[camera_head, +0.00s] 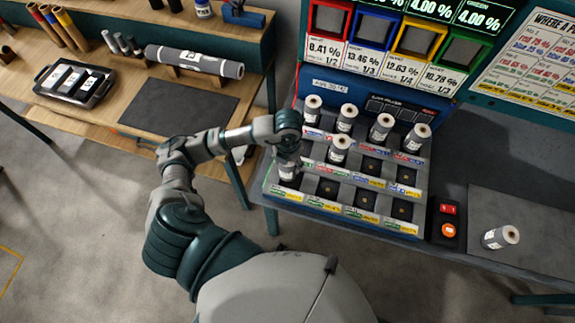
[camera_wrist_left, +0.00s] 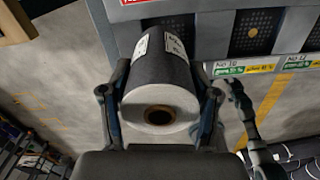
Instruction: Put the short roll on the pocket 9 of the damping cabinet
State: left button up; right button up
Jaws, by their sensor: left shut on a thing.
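The damping cabinet (camera_head: 335,206) has three rows of pockets with coloured labels. My left gripper (camera_head: 287,160) is over its front-left corner, pointing down, shut on a short grey roll (camera_head: 288,174) with a white label. In the left wrist view the roll (camera_wrist_left: 158,85) sits between the two fingers (camera_wrist_left: 160,100), its pale end and brown core facing the camera. The roll is at the front-left pocket, left of the pocket labelled No 10 (camera_wrist_left: 252,32). Its lower end is hidden, so I cannot tell whether it touches the pocket floor.
Short rolls fill the back row, and another roll (camera_head: 339,149) stands in the middle row. The other front pockets are empty. A loose roll (camera_head: 500,237) lies on a grey mat at right, beside a button box (camera_head: 446,222). A wooden bench holds a long roll (camera_head: 195,61).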

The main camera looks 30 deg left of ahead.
pick_arm(q)
jog(key=shift+d+f, duration=0.85)
jog(key=shift+f, duration=0.25)
jog(key=shift+d, duration=0.55)
jog(key=o, duration=1.1)
jog(key=shift+o, duration=1.1)
jog(key=shift+a, duration=0.2)
jog(key=shift+a+f, duration=0.1)
jog(key=shift+a, duration=0.15)
jog(key=shift+a+f, duration=0.15)
jog(key=shift+a, duration=0.45)
jog(key=shift+d, duration=0.7)
jog(key=shift+d+r, duration=0.1)
jog(key=shift+r, duration=0.3)
jog(key=r, duration=0.3)
jog(key=a+r, duration=0.1)
jog(key=r, duration=0.6)
jog(key=shift+a+r+p, duration=0.15)
jog(key=shift+r+p, duration=0.15)
jog(key=shift+r, duration=0.3)
jog(key=shift+d+r, duration=0.15)
jog(key=shift+d, duration=0.3)
pick_arm(e)
jog(key=d, duration=0.3)
jog(key=shift+w+r, duration=0.1)
jog(key=shift+r, duration=0.05)
